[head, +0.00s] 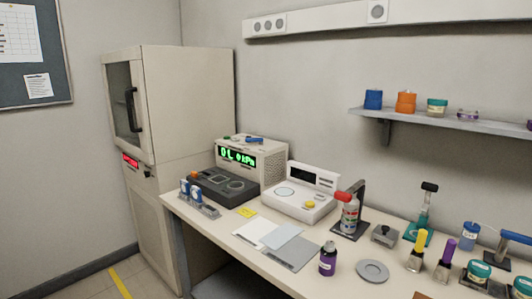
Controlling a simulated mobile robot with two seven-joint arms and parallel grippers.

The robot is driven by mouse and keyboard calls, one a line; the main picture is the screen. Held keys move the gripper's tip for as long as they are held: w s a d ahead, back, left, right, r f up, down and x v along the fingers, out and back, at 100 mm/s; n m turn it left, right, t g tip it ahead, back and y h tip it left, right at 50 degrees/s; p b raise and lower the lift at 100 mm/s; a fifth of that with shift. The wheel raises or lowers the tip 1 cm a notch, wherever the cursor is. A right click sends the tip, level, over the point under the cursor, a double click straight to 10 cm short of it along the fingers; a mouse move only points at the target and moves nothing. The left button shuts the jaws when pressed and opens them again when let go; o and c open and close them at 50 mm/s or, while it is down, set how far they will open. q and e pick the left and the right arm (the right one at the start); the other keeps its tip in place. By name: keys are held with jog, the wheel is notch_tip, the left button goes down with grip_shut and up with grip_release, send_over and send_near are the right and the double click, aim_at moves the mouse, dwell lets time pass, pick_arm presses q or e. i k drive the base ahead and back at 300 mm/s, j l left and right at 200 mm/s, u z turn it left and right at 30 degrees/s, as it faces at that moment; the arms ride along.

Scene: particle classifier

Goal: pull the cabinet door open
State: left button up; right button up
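The tall beige cabinet (190,110) stands in the back left corner, left of the bench. Its door (122,98) is on the cabinet's left-facing upper front, with a glass pane and a black vertical handle (131,109). The door looks shut. Neither of my grippers is in the head view, and nothing touches the handle.
The bench (240,245) runs right from the cabinet and carries instruments, bottles and tools. A box with a green display (238,156) stands near the cabinet. Floor with yellow tape (119,283) shows at lower left. A wall shelf (440,121) holds jars.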

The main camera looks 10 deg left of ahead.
aim_at(132, 55)
jog(key=i+j+u, duration=0.15)
jog(key=j, duration=0.4)
jog(key=i+j+u, duration=0.15)
jog(key=i+j, duration=0.2)
jog(key=j, duration=0.15)
jog(key=i+j+u, duration=0.15)
jog(key=i+j, duration=0.15)
jog(key=j, duration=0.2)
jog(key=i+j+u, duration=0.15)
jog(key=i+j, duration=0.15)
jog(key=j, duration=0.15)
